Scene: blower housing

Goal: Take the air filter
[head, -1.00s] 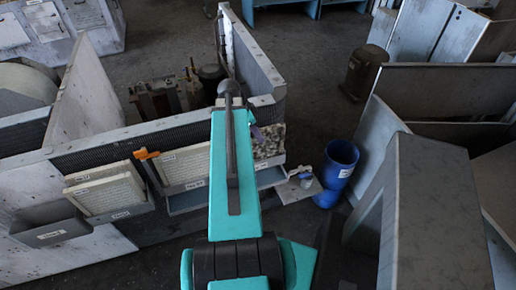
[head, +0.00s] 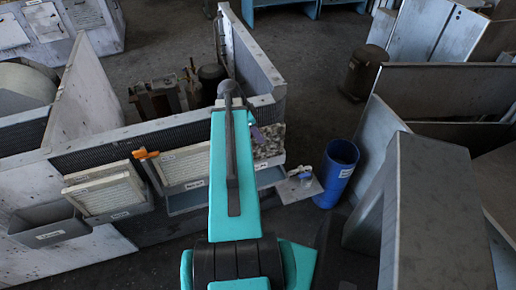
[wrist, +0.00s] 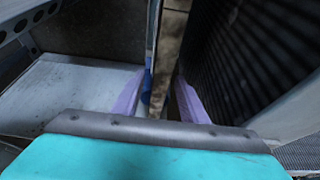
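A speckled, dirty panel filter (head: 269,143) stands in a slot at the right end of the housing's near wall. A cleaner cream pleated filter (head: 190,166) stands left of it, with an orange piece at its corner. The labels are too small to read. My gripper shows two purple fingers in the wrist view (wrist: 161,88), apart. A tan edge (wrist: 169,45), perhaps a filter's side, lies between and beyond them; I cannot tell whether they touch it. In the head view my arm hides most of the gripper; one purple finger shows before the speckled filter.
A small ledge (head: 299,187) with a small bottle-like item sits right of the speckled filter. A blue bin (head: 337,175) stands beyond it. Large grey metal panels (head: 435,215) crowd the right. Dark floor lies between.

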